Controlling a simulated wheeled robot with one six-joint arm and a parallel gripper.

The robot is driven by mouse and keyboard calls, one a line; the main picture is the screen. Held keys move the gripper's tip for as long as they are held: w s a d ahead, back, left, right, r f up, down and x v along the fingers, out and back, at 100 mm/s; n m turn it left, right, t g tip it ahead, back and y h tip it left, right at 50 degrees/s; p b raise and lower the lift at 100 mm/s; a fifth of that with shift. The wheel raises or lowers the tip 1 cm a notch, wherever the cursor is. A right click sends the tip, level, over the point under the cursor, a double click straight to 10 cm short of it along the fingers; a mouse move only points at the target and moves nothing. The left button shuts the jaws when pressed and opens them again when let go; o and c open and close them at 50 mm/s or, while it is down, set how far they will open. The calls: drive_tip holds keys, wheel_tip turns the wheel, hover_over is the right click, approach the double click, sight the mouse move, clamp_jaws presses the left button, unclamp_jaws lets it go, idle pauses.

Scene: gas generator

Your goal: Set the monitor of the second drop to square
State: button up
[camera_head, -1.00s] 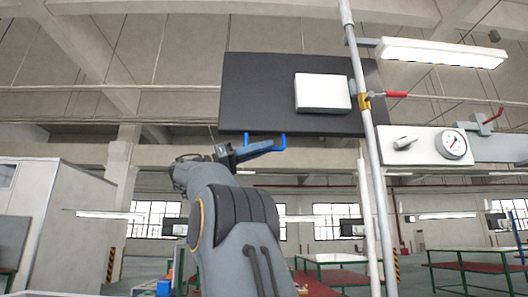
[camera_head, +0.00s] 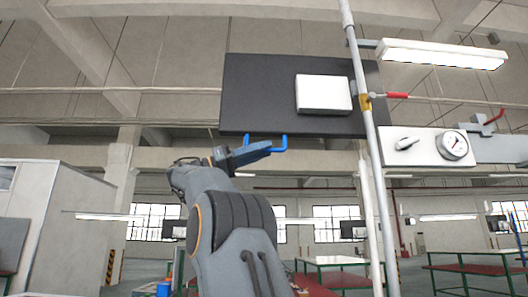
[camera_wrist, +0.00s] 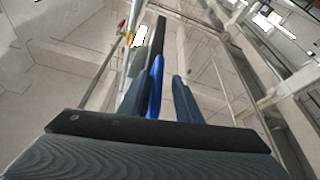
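The monitor is a dark flat panel (camera_head: 262,88) with a white box (camera_head: 324,93) on the side facing me. It hangs beside a tall pole, slightly askew in the picture. A blue handle (camera_head: 285,144) sticks out below its lower edge. My gripper (camera_head: 246,153) is at the left part of this handle. In the wrist view the panel shows nearly edge-on (camera_wrist: 157,38), and the blue handle (camera_wrist: 156,84) lies between my gripper's fingers (camera_wrist: 158,100), close to the left one. A gap shows toward the right finger. Contact with the handle is unclear.
Green-legged tables (camera_head: 475,254) stand behind. Open air lies left of the panel.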

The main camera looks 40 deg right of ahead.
drive_tip(key=b+v, duration=0.1)
drive_tip(key=v, duration=0.5)
drive_tip(key=shift+w+a, duration=0.25)
drive_tip(key=shift+a, duration=0.05)
drive_tip(key=shift+f, duration=0.1)
